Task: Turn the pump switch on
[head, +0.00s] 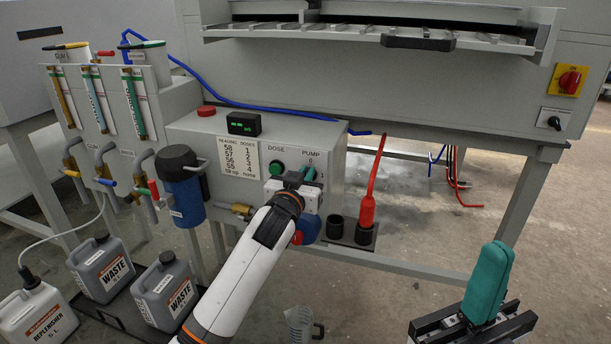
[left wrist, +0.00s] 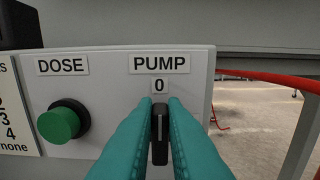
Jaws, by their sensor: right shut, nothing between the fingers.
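The pump switch is a black upright handle on the grey control box, under the PUMP label; it shows in the left wrist view (left wrist: 160,130) with its upper end toward the 0 mark. My left gripper (head: 292,180) is at the switch. The 1 mark is hidden in the left wrist view. My right gripper (head: 490,280) is shut and empty at the lower right, far from the control box.
The green DOSE button (head: 277,168) is just left of the switch; it also shows in the left wrist view (left wrist: 62,122). A blue filter housing (head: 186,195) stands left of my left arm. A red wand (head: 367,208) stands in a holder to the right.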

